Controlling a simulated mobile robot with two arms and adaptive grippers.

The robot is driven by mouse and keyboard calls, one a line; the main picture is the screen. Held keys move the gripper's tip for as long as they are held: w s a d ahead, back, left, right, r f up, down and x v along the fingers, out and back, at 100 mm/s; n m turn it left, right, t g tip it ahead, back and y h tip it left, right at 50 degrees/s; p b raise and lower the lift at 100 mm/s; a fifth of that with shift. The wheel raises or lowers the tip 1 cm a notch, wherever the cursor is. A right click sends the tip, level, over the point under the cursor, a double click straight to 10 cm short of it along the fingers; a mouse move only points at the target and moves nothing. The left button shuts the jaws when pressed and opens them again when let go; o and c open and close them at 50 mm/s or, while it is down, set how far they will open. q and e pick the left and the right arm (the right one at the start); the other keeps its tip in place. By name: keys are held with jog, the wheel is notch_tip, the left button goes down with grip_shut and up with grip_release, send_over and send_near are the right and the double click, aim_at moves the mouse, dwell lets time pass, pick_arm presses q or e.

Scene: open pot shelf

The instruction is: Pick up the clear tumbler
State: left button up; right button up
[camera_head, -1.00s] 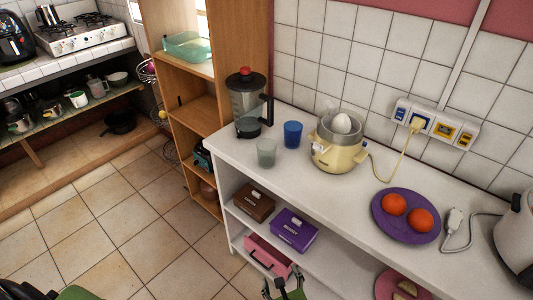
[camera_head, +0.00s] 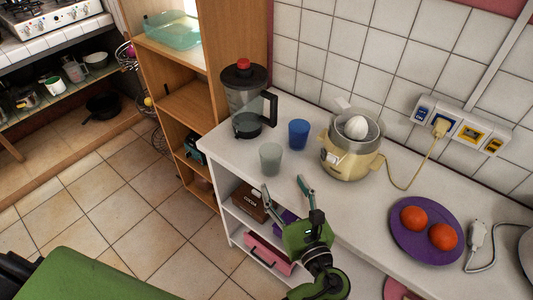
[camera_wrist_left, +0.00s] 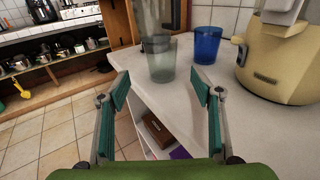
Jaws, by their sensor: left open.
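The clear tumbler (camera_head: 270,160) is a greyish see-through cup standing upright near the front edge of the white counter. It also shows in the left wrist view (camera_wrist_left: 161,62), just beyond and between the fingertips, with the blender behind it. My left gripper (camera_head: 283,184) is open and empty. Its two teal-tipped fingers point toward the tumbler from the front edge of the counter, apart from it. In the left wrist view the fingers (camera_wrist_left: 160,89) are spread wide. My right gripper is not in view.
A blue cup (camera_head: 298,134) stands right behind the tumbler. A blender (camera_head: 246,104) stands to the left and a cream juicer (camera_head: 350,150) to the right. A purple plate (camera_head: 408,249) with oranges lies farther right. Boxes sit on the shelf below the counter.

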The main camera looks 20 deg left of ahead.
aim_at(274, 163)
pick_arm(q)
jog(key=x, duration=0.3)
jog(key=p+x, duration=0.1)
jog(key=x, duration=0.1)
jog(key=shift+w+a+r, duration=0.15)
jog(key=shift+w+r, duration=0.1)
jog(key=x, duration=0.2)
jog(key=p+x, duration=0.1)
jog(key=shift+w+r, duration=0.15)
jog(key=shift+r, duration=0.15)
jog(key=shift+x, duration=1.2)
jog(key=shift+w+a+f+p, duration=0.15)
jog(key=shift+w+f+p, duration=0.05)
jog(key=shift+w+p, duration=0.1)
jog(key=shift+c, duration=0.3)
jog(key=c, duration=1.2)
jog(key=shift+c, duration=0.2)
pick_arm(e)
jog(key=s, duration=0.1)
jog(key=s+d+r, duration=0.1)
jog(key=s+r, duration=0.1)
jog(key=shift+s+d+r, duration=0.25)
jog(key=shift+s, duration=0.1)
